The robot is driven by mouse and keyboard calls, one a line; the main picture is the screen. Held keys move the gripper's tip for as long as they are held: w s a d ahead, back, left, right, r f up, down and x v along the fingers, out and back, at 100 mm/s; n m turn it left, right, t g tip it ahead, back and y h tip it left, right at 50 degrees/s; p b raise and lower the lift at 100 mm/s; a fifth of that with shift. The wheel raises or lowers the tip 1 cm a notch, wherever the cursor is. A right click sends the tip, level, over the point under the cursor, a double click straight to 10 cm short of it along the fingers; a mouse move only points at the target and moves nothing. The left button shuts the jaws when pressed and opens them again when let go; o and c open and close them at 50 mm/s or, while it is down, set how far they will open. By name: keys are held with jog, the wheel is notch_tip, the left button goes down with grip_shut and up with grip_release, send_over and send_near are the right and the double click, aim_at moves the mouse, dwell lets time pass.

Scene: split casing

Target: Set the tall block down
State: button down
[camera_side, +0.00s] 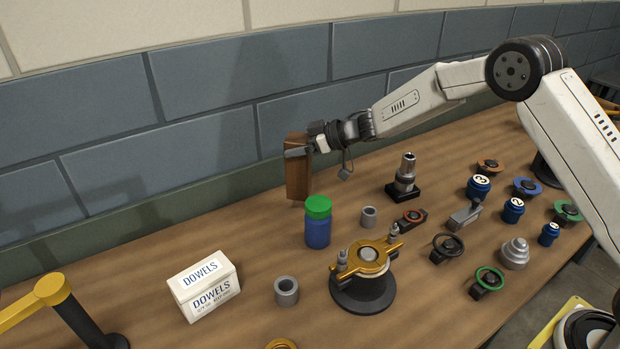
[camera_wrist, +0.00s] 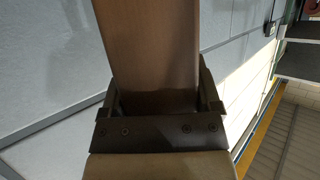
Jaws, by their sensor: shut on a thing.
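The tall block (camera_side: 298,174) is brown and stands upright in the side view, near the back edge of the table by the wall. My gripper (camera_side: 299,152) reaches it from the right and is shut on its upper part. In the wrist view the block (camera_wrist: 152,45) fills the upper middle, between the two dark fingers of my gripper (camera_wrist: 155,95). Whether the block's lower end touches the table (camera_side: 150,262) I cannot tell.
A blue jar with a green lid (camera_side: 318,222) stands just in front of the block. A white DOWELS box (camera_side: 204,286), a grey ring (camera_side: 286,291) and a gold-topped casing (camera_side: 364,275) are nearer the front. Several small parts crowd the right. Table left of the block is clear.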

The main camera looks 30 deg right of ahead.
aim_at(309, 160)
jog(key=shift+f, duration=2.5)
grip_release()
jog(key=shift+f, duration=0.1)
